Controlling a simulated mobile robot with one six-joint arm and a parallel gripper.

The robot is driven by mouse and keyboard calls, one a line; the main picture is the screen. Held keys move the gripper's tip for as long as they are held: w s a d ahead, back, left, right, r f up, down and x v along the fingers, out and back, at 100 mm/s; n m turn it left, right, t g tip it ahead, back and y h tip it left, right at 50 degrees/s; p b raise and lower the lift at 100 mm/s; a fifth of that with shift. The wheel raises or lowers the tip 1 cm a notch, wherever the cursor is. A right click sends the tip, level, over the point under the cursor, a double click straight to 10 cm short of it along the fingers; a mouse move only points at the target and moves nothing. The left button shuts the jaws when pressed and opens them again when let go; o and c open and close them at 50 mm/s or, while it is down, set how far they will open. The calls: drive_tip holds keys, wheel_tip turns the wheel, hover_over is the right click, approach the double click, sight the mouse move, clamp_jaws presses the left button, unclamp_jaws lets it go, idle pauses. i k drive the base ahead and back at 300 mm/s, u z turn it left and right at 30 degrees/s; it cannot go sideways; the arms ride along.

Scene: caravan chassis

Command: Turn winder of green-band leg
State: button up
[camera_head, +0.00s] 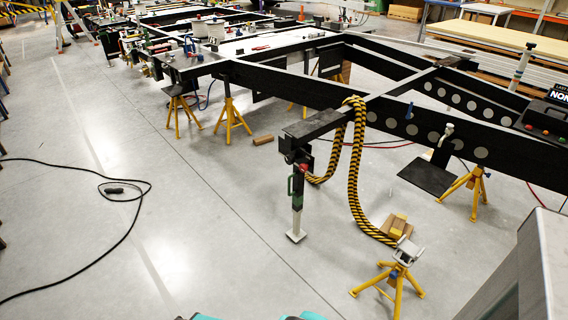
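A corner leg with a green band (297,184) hangs from the front end of the black chassis (313,125). Its pale lower tube runs down to a flat square foot (296,236) at the floor. A small red part (304,168) shows near the top of the leg; I cannot tell whether it belongs to the winder. The winder itself is too small to make out. My gripper is not in view.
A yellow-black striped hose (356,180) loops from the chassis beside the leg down towards a yellow stand (397,280). A black cable (125,225) lies on the floor at left. Open floor surrounds the leg's left and front. A grey cabinet-like block (520,275) stands at lower right.

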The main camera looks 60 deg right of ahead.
sight(289, 159)
drive_tip(key=z, duration=0.1)
drive_tip(key=i, duration=0.9)
drive_tip(key=u, duration=0.05)
